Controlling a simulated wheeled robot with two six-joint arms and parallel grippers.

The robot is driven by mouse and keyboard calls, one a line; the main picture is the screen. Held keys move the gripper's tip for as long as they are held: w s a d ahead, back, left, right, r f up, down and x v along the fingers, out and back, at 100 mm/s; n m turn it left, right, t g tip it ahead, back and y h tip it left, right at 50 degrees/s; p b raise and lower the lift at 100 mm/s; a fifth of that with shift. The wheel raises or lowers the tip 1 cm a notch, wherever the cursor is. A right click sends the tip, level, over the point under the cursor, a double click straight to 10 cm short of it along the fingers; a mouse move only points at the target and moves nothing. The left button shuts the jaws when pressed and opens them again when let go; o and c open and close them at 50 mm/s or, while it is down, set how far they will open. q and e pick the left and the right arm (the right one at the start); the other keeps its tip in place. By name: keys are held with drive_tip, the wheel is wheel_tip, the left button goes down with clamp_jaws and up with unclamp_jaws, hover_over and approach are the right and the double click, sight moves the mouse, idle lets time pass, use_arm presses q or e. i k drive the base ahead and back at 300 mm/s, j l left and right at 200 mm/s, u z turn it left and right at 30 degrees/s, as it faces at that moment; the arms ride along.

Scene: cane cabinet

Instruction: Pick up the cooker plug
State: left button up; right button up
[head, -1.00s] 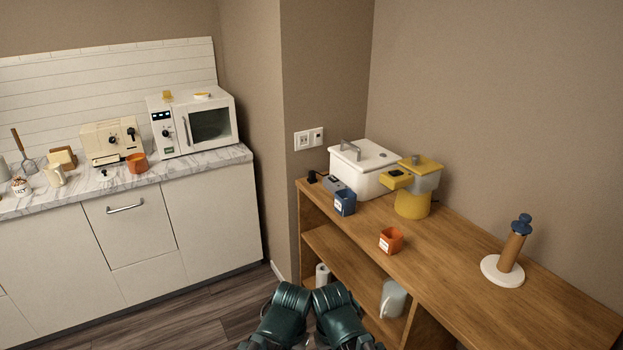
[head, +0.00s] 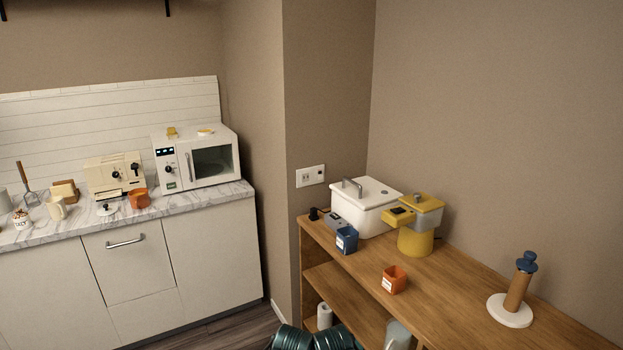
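A small black plug (head: 314,214) sits at the far left corner of the wooden cabinet top, beside the white cooker (head: 362,212) with its grey handle on the lid. A wall socket plate (head: 310,176) is on the wall above the plug. Dark green parts of my two arms show at the bottom edge, short of the cabinet. My gripper fingers are out of the picture.
At left, a marble counter (head: 90,222) holds a microwave (head: 196,158). Floor between them is clear.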

sight(313, 217)
drive_tip(key=i+j, duration=0.35)
drive_tip(key=i, duration=0.25)
drive_tip(key=i+j+z, duration=0.15)
drive_tip(key=i+j, duration=0.15)
drive_tip(key=i, duration=0.35)
drive_tip(key=i+j, duration=0.4)
drive_tip(key=i, duration=0.2)
drive_tip(key=i+j+z, duration=0.1)
drive_tip(key=i+j, duration=0.3)
drive_tip(key=i, duration=0.2)
